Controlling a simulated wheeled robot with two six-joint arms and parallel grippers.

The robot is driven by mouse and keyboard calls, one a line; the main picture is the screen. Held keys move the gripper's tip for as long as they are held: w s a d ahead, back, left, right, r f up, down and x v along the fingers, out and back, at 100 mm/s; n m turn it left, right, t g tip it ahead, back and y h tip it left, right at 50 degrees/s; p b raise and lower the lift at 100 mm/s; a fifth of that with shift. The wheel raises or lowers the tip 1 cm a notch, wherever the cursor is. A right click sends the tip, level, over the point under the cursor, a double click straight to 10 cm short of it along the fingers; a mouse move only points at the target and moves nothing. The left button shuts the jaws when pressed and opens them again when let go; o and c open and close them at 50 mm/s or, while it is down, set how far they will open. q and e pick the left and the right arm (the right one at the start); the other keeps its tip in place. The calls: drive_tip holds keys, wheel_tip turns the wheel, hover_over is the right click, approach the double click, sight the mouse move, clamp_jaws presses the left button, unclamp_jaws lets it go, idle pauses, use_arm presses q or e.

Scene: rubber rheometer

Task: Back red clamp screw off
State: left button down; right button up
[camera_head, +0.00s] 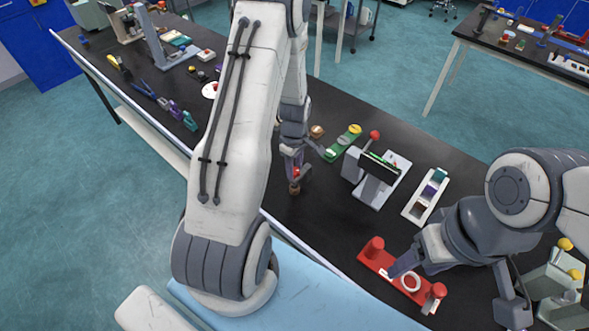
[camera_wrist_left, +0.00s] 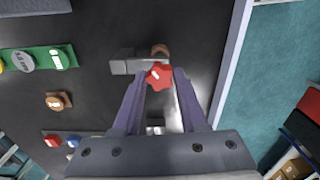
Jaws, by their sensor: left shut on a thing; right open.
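The red clamp screw (camera_wrist_left: 159,76) is a lobed knob. It sits between the two fingertips of my left gripper (camera_wrist_left: 160,74), which is shut on it. A grey metal block (camera_wrist_left: 126,66) and a round brown part (camera_wrist_left: 160,50) lie right beside the knob. In the head view my left gripper (camera_head: 293,160) points down at the bench's near edge, with the red screw (camera_head: 297,172) at its tips, partly hidden. My right gripper (camera_head: 402,262) is open, over a red fixture (camera_head: 376,256) with a white ring; its fingers are partly hidden.
Another brown piece (camera_wrist_left: 57,101) lies left of my left gripper in the wrist view.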

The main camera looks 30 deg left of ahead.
use_arm(q)
drive_tip(key=shift+n, duration=1.2)
drive_tip(key=n, duration=0.3)
drive_tip(key=shift+n, duration=0.8)
drive_tip(key=n, duration=0.4)
drive_tip(key=shift+n, duration=0.3)
drive_tip(key=c, duration=0.6)
unclamp_jaws()
